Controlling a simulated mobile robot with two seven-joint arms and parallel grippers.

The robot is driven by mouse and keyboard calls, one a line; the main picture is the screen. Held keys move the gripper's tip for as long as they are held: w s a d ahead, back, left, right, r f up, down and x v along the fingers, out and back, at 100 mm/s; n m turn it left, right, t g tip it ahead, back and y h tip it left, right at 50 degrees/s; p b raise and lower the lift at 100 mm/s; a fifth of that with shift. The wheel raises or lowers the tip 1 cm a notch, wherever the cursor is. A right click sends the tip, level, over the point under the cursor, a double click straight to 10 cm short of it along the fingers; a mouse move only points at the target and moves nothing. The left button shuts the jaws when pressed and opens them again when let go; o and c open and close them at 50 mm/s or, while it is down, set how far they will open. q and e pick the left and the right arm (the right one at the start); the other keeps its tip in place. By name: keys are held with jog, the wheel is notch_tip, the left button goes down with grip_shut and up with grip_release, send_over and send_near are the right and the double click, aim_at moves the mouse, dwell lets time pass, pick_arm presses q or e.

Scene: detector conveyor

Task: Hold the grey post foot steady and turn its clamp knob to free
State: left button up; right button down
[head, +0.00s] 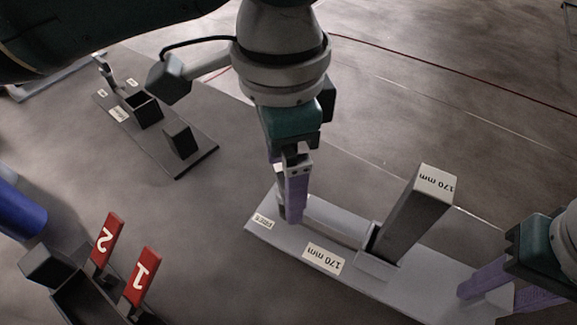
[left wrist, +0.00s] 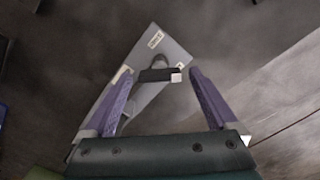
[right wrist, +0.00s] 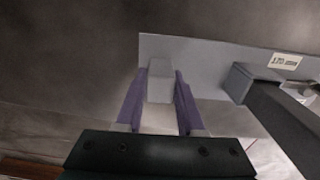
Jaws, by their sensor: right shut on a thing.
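The grey post foot (head: 420,290) is a long pale plate with a socket holding a tall grey post (head: 412,215) marked 170 mm. My right gripper (head: 510,295) is shut on a pale block (right wrist: 160,80) at the foot's right end, one finger on each side. My left gripper (head: 293,215) points down over the foot's left end. In the left wrist view its fingers (left wrist: 158,85) are apart. The clamp knob (left wrist: 158,75), a dark bar with a light tip, shows between them, with no clear contact. In the head view the left fingers mostly hide the knob.
A dark plate (head: 190,160) with a square socket and a block lies at the back left. A dark holder (head: 80,300) with red tags 1 and 2 stands at the front left. A blue cylinder (head: 20,210) is at the left edge. The floor behind the foot is clear.

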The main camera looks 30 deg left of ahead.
aim_at(283, 180)
pick_arm(q)
jog(key=shift+o, duration=0.2)
notch_tip(283, 180, up, 12)
dwell(0.5)
